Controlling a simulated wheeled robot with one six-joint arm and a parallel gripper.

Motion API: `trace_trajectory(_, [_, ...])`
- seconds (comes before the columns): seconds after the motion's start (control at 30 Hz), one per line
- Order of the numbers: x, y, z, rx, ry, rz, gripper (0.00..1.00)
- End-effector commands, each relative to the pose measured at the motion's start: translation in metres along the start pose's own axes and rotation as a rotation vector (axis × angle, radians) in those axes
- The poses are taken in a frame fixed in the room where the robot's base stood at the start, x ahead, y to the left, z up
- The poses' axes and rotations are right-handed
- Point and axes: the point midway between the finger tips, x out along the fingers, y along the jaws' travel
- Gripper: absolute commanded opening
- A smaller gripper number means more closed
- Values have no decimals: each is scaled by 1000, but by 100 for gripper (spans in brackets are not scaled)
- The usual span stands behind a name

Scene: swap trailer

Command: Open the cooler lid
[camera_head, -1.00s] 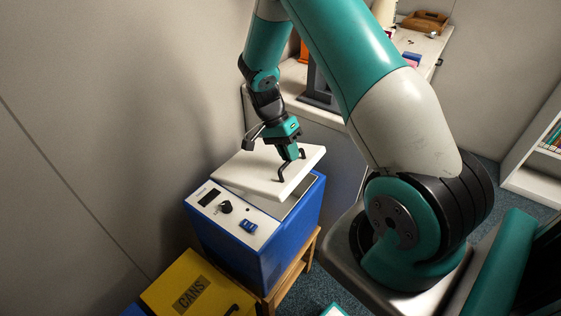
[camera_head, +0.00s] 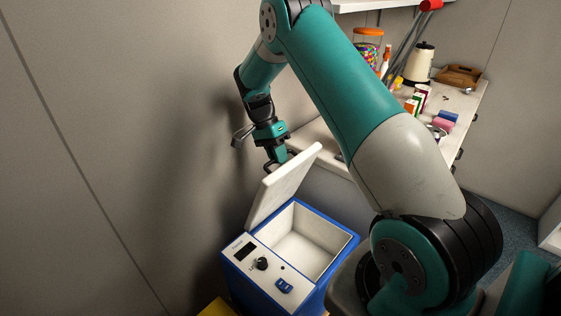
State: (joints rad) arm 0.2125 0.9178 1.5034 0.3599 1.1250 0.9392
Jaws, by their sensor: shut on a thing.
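The cooler (camera_head: 343,254) is a blue box with a white front control panel and a white inside. Its white lid (camera_head: 284,186) stands steeply raised along the left side, and the inside shows empty. My gripper (camera_head: 276,166) is at the lid's upper part, on its far left side, shut on the lid's dark handle. The handle is mostly hidden behind the lid.
A wall (camera_head: 120,120) rises close to the left of the gripper and lid. Behind the cooler, a counter (camera_head: 470,112) holds a kettle (camera_head: 419,63), a candy jar (camera_head: 368,45), small boxes and a wooden tray (camera_head: 459,76). A yellow bin (camera_head: 216,308) shows at the bottom edge.

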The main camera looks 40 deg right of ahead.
Motion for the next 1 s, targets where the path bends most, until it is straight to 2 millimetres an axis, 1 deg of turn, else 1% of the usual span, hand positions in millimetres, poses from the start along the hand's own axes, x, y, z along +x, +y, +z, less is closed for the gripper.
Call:
trace_trajectory(0.03, [7, -3, 0, -15, -5, 7, 0])
trace_trajectory(0.23, [6, -5, -8, -4, -14, 11, 0])
trace_trajectory(0.7, [6, -4, -11, 1, -16, 13, 0])
trace_trajectory(0.73, [6, -4, -11, 1, -16, 13, 20])
trace_trajectory(0.77, [6, -4, -11, 2, -16, 13, 27])
trace_trajectory(0.8, [5, -4, -11, 3, -16, 13, 36])
trace_trajectory(0.83, [4, -4, -11, 4, -16, 12, 38])
trace_trajectory(1.0, [2, -4, -11, 7, -15, 10, 38])
